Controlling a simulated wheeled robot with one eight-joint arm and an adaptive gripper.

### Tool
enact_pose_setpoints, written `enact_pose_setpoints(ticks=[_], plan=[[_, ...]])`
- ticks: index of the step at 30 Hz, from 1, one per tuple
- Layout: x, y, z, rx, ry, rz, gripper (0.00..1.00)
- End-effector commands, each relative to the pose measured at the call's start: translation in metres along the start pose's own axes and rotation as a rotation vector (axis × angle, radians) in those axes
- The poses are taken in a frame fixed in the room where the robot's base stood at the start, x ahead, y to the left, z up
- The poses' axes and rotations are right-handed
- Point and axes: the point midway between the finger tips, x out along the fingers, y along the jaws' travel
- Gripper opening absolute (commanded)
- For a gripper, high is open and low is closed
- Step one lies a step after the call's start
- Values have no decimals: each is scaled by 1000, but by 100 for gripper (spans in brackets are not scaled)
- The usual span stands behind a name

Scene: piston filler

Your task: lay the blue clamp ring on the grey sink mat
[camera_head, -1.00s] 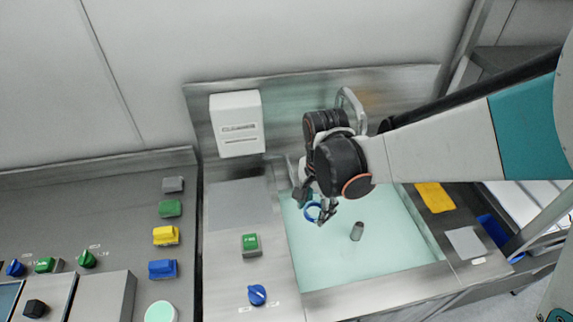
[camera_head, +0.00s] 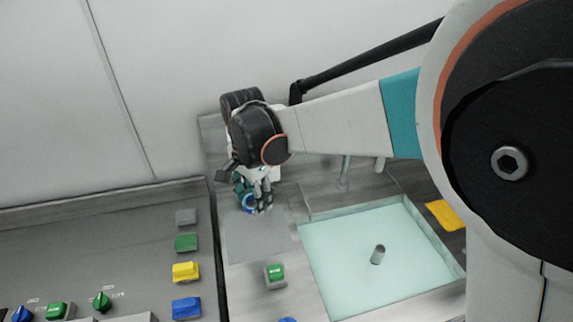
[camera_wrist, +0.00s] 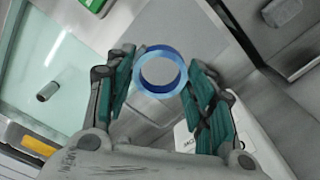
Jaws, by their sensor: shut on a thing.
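The blue clamp ring (camera_head: 244,205) is held between the fingertips of my gripper (camera_head: 252,206). In the wrist view the ring (camera_wrist: 160,91) stands out clearly, with the teal finger pads of my gripper (camera_wrist: 160,76) on its left and right sides. The grey sink mat (camera_head: 262,240) is a flat grey rectangle on the steel top, left of the sink. My gripper and the ring are over its back left part in the head view. The ring appears above the mat; the exact gap cannot be told. My gripper and wrist hide the mat's back edge.
The sink basin (camera_head: 340,250) lies right of the mat, with a small grey cylinder (camera_head: 378,255) in it. A green switch (camera_head: 275,272) sits in front of the mat. Coloured blocks, such as a yellow one (camera_head: 186,271), line the left counter. A yellow cloth (camera_head: 446,215) lies right of the sink.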

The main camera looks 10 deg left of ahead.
Motion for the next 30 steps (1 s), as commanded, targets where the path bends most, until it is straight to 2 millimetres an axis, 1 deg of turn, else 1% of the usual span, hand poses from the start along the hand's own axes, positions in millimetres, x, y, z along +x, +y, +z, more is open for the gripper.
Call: enact_pose_setpoints(ticks=[1,6,9,12,15,20,23,27,30], plan=[[17,0,0,0,0,0,24],[59,0,0,0,0,0,24],[81,0,0,0,0,0,24],[98,0,0,0,0,0,24],[106,0,0,0,0,0,24],[114,0,0,0,0,0,24],[126,0,0,0,0,0,24],[148,0,0,0,0,0,24],[153,0,0,0,0,0,24]])
